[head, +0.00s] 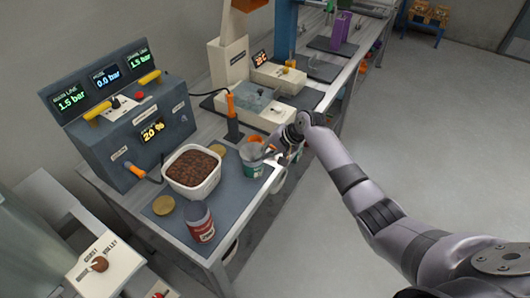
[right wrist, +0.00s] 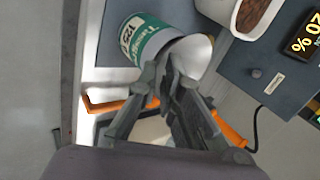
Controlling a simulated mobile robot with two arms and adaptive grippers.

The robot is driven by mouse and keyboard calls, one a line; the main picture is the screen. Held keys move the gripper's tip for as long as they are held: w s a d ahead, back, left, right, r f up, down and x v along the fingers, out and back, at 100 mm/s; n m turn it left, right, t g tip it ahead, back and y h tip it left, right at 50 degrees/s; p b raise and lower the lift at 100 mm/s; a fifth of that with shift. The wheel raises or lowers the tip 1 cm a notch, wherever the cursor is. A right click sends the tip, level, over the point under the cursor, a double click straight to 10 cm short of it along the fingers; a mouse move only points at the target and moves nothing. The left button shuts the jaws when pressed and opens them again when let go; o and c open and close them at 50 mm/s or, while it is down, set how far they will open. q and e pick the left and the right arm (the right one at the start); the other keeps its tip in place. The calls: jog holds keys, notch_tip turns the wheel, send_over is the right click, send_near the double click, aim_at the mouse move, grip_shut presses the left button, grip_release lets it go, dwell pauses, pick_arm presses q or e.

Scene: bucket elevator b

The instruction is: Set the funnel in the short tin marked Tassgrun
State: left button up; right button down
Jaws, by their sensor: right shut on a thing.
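The short tin with a green label (head: 254,170) stands on the grey mat near the bench's right edge. In the right wrist view the tin (right wrist: 131,38) shows part of its lettering and a number. A pale grey funnel (head: 250,151) is at the tin's mouth; its light cone shows in the right wrist view (right wrist: 192,54). My right gripper (head: 272,152) is shut on the funnel's near side, right beside the tin's rim. The fingers hide part of the funnel, and I cannot tell how deep it sits. My left gripper is not in view.
A white tub of brown granules (head: 178,180) stands left of the tin. A red-labelled tin (head: 201,226) and a brass-coloured lid (head: 163,205) are at the front. A grey control panel (head: 118,130) stands behind. An orange-handled tool (head: 232,115) stands upright behind the green-labelled tin.

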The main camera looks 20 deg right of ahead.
jog(key=c, duration=1.7)
grip_release()
jog(key=shift+r, duration=0.2)
notch_tip(320, 180, up, 8)
jog(key=p, duration=0.8)
jog(key=shift+f, duration=0.15)
